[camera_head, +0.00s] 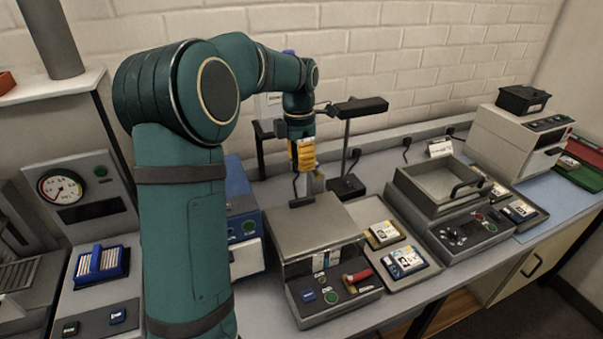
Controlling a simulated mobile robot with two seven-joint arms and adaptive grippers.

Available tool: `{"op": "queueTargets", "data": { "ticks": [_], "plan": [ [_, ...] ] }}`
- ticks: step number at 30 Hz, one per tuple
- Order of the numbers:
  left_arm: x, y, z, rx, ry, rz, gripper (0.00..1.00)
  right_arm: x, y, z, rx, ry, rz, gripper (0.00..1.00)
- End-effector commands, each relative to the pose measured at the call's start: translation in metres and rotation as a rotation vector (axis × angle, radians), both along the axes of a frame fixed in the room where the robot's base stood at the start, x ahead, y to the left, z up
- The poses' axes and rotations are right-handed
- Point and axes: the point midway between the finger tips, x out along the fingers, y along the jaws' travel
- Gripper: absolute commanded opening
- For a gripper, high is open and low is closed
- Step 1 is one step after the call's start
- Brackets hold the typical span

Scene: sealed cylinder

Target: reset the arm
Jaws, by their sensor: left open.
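My left arm, teal with dark bands, rises in the left half of the head view and bends over to the right. Its left gripper (308,190) points down over the back edge of a grey box-shaped machine (312,228). The gripper is open. An orange-yellow part (304,153) shows at the wrist just above the fingers. The fingers are small and partly hidden, and I cannot tell whether they touch the machine. My right gripper is not in view.
A lamp-like stand (347,185) stands close right of the gripper. A blue box (242,215) is partly behind my arm. A gauge panel (62,188) is at left. A brick wall (420,70) closes the back.

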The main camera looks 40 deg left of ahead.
Motion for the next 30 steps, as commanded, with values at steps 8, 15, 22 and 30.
{"op": "queueTargets", "data": {
  "ticks": [8,15,22,30],
  "plan": [
    [0.001,0.001,0.014,0.0,-0.001,-0.001,0.34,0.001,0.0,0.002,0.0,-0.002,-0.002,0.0],
    [0.001,0.001,0.013,0.0,0.0,0.0,0.34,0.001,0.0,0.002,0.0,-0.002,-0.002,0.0],
    [0.001,0.001,0.013,0.0,0.0,0.0,0.34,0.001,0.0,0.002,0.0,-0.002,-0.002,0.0],
    [0.001,0.001,0.052,0.0,-0.001,0.0,0.34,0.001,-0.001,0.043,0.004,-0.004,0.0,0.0]
  ]
}}
